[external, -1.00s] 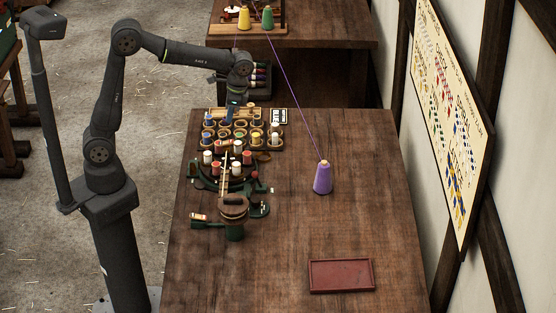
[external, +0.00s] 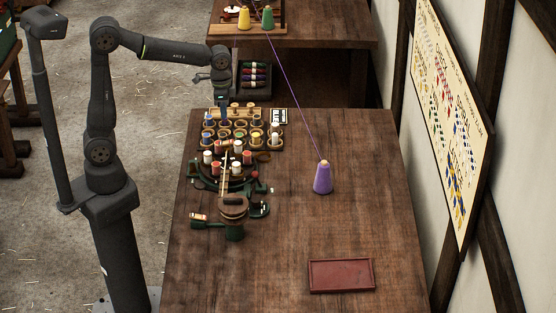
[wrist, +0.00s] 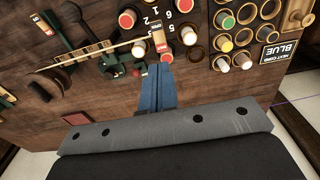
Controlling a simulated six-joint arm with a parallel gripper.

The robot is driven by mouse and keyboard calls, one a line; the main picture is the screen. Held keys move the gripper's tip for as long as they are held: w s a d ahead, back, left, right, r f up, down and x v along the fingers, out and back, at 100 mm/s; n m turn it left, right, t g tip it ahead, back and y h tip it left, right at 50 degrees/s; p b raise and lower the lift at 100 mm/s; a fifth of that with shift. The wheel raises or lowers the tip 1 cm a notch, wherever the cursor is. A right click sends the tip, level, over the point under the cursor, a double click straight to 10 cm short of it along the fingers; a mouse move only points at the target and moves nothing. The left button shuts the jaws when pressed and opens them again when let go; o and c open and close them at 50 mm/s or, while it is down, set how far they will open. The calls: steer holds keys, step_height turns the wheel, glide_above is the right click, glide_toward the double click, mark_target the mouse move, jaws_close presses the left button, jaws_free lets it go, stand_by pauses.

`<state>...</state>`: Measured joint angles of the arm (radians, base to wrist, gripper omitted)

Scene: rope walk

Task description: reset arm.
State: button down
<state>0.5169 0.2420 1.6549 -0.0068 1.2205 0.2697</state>
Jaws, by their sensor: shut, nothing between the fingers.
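My gripper (external: 222,110) hangs at the left end of the table, above the far left part of the spool rack (external: 282,144). In the wrist view my gripper (wrist: 158,70) shows as two blue fingers pressed together, with nothing between them. Beyond the fingertips lies the round green machine with white and red bobbins, and to the right is the rack of round cups. My arm reaches from its column at the left, with the elbow high and the forearm nearly level.
A purple cone (external: 323,179) stands mid-table, with a purple thread running up to the back table. A red tray (external: 341,275) lies at the near right. A green winch-like device (external: 234,231) stands at the near left. Yellow (external: 244,18) and green cones (external: 267,17) stand on the back table.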

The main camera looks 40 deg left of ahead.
glide_above(226, 142)
step_height(226, 142, down, 6)
steer(key=shift+a+r, duration=0.1)
steer(key=shift+a, duration=0.05)
steer(key=c, duration=1.8)
jaws_free()
steer(key=shift+c, duration=0.2)
steer(key=o, duration=1.8)
steer(key=s+d+r, duration=0.1)
steer(key=d+r, duration=0.2)
steer(key=r, duration=0.1)
steer(key=s+d+r+t+h, duration=0.1)
steer(key=s+d+r, duration=0.1)
steer(key=d+r, duration=0.1)
steer(key=s+d+r+t, duration=0.1)
steer(key=d+r, duration=0.3)
steer(key=shift+s+r+h, duration=0.3)
steer(key=shift+s+r, duration=0.05)
steer(key=shift+r, duration=0.05)
steer(key=shift+o, duration=0.2)
steer(key=x, duration=0.9)
steer(key=shift+f, duration=0.35)
steer(key=shift+w+d, duration=0.1)
steer(key=v, duration=1)
